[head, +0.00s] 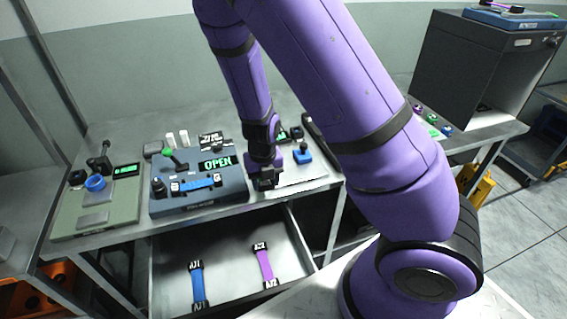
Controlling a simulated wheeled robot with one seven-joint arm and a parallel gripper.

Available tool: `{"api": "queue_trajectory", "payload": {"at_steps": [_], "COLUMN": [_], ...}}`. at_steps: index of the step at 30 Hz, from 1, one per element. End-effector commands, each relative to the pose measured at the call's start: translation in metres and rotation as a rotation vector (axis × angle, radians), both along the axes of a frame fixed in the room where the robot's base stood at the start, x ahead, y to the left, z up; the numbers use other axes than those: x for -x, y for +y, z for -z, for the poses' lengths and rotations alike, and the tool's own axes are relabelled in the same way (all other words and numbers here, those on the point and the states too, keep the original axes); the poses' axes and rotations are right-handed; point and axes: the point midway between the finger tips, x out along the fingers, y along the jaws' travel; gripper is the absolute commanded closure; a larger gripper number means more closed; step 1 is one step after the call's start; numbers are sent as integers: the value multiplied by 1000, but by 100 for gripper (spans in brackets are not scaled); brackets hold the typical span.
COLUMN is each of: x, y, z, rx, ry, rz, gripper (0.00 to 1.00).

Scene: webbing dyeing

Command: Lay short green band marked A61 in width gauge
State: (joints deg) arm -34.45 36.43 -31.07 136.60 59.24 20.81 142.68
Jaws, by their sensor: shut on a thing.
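My gripper (266,179) hangs at the table's front edge, just right of the blue-grey device, above the open drawer. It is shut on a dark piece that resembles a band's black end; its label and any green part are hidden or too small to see. No green band marked A61 can be made out. The blue-grey device (205,204) has a display reading OPEN, a green-knobbed lever and a blue strip with dark ends across its front. A grey-green device (75,223) with a small green display stands at left. I cannot tell which is the width gauge.
The open drawer (225,255) holds a blue band (198,286) and a purple band (264,266), both with black labelled ends, well apart. A dark cabinet (470,70) stands at back right.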

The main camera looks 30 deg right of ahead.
Motion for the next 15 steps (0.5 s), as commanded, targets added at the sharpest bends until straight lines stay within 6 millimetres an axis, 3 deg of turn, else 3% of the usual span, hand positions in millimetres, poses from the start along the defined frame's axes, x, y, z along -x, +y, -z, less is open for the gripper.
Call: {"api": "queue_trajectory", "payload": {"at_steps": [9, 15], "x": [-30, -44], "y": [-69, -101], "z": [7, 10], "rx": [1, 0], "ry": [0, 0], "rz": [5, 3], "gripper": [76, 76]}}
